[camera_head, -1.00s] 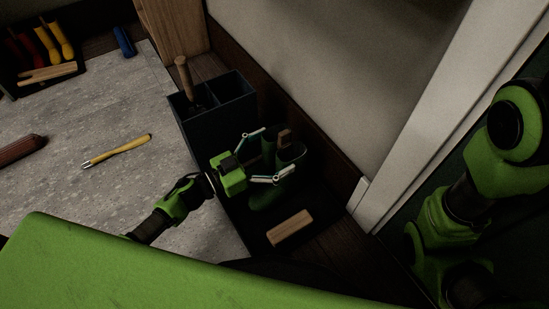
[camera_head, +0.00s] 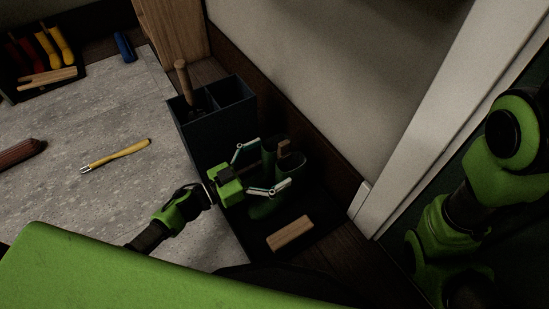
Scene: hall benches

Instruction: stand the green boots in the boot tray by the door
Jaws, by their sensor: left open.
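The dark green boots (camera_head: 293,163) stand upright, close together, in the black boot tray (camera_head: 325,219) at the foot of the wall. The pair is dim, and the rear boot is partly hidden by the front one and my gripper. A tan piece shows at the front boot's top. My left gripper (camera_head: 270,164) is open, its two pale-edged fingers spread on the near side of the boots. I cannot tell whether a finger touches them. My right arm is at the right edge; its gripper is out of view.
A dark divided bin (camera_head: 215,128) with a wooden-handled tool stands behind the tray. A wooden block (camera_head: 290,233) lies in the tray's near part.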

